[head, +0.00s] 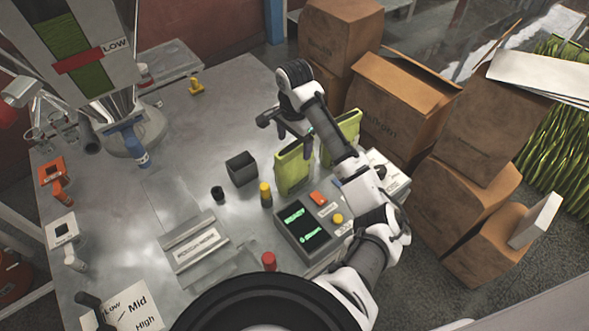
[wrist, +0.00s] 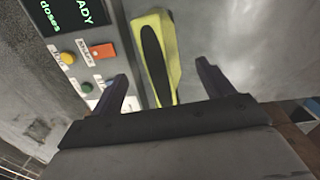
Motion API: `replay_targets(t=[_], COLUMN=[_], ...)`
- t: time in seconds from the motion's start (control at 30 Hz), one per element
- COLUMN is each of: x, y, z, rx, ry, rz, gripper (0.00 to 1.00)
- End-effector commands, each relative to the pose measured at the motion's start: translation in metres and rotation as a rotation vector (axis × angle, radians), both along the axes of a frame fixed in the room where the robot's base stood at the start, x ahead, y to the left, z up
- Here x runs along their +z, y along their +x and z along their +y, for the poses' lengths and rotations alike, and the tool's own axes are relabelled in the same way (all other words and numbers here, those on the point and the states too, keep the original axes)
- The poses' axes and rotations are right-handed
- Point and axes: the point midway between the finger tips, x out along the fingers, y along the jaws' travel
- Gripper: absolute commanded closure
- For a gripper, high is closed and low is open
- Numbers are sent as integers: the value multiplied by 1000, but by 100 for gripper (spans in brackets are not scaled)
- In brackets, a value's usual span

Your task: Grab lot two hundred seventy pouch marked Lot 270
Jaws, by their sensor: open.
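Two yellow-green pouches stand upright right of the table's middle in the head view: a nearer pouch (head: 291,174) and a farther pouch (head: 349,124), partly behind my arm. I cannot read a lot number on either. My gripper (head: 295,140) is at the top of the nearer pouch, its fingers pointing down. In the wrist view, one yellow-green pouch (wrist: 167,35) with a dark slot-like opening lies ahead, between the lines of my open fingers (wrist: 161,72). Nothing is held; I cannot tell whether a finger touches the pouch.
A control box (head: 309,226) with a green-lit screen and coloured buttons stands close beside the pouches; it also shows in the wrist view (wrist: 85,35). Cardboard boxes (head: 395,105) stand behind.

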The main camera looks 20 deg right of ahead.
Motion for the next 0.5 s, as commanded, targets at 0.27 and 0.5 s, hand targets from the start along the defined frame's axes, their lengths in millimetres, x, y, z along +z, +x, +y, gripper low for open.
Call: replay_targets(t=[0.27, 0.5], x=[-26, -54], y=[-1, -1], z=[-1, -2], rx=[-3, -1], ry=[3, -2], rz=[4, 1], gripper=[20, 20])
